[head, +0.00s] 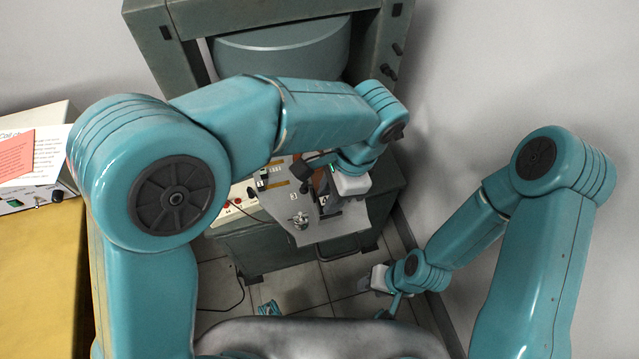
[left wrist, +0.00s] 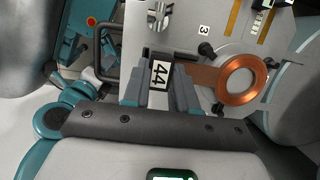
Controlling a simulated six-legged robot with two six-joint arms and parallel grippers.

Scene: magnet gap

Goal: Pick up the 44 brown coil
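The brown coil (left wrist: 242,79) is a copper-coloured ring in the left wrist view, over the light grey panel, with a flat brown strip running left from it. A black block with a white 44 label (left wrist: 160,75) sits at the strip's left end. My left gripper (left wrist: 160,92) has a finger close against each side of this block and looks shut on it. In the head view my left gripper (head: 328,198) is at the panel (head: 305,225), and the coil cannot be made out. My right gripper (head: 378,280) is low near the floor; its fingers are unclear.
The panel carries a label 3 (left wrist: 204,30), black knobs (left wrist: 207,48) and a metal fitting (head: 299,220). It stands on a dark green cabinet (head: 290,248). A yellow table (head: 40,255) with a white device (head: 35,195) is at left. Walls close in at right.

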